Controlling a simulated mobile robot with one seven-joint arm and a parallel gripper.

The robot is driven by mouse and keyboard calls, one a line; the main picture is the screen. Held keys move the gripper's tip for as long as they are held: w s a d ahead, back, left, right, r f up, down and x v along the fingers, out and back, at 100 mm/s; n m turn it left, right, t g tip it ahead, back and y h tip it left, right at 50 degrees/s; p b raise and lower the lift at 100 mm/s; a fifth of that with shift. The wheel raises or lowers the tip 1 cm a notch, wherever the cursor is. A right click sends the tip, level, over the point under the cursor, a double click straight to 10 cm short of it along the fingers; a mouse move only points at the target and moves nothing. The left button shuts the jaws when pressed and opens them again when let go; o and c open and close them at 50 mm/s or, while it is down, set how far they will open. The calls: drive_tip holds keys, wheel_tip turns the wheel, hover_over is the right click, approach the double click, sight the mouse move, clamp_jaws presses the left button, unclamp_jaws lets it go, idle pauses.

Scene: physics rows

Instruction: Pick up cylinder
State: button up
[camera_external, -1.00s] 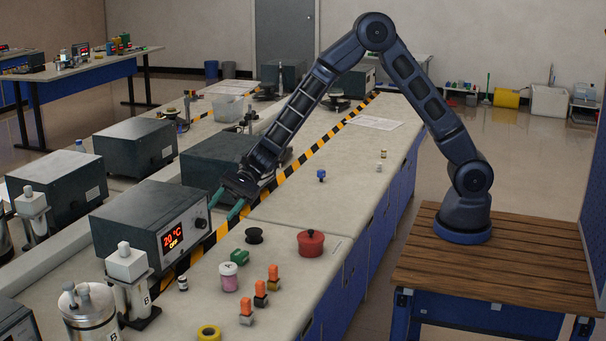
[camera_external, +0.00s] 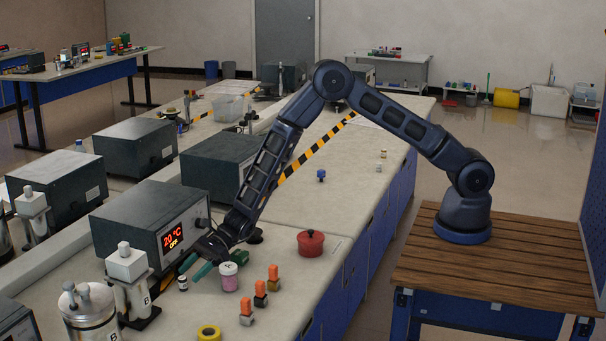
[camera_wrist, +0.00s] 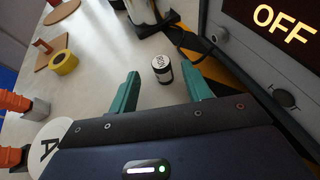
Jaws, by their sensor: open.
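A pink jar (camera_external: 229,283) with a white lid marked A stands just right of my gripper.
The temperature box (camera_external: 160,230) is close on the left of my gripper. Orange-topped blocks (camera_external: 260,287) and a red pot (camera_external: 311,243) stand to the right. A white-topped device (camera_external: 128,268) and yellow tape roll (camera_external: 209,332) are nearer the camera. The far bench has free room.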

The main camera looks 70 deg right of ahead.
sight(179, 292)
drive_tip(key=shift+x, duration=3.1)
drive_tip(key=shift+w, duration=0.1)
drive_tip(key=shift+c, duration=0.2)
clamp_jaws()
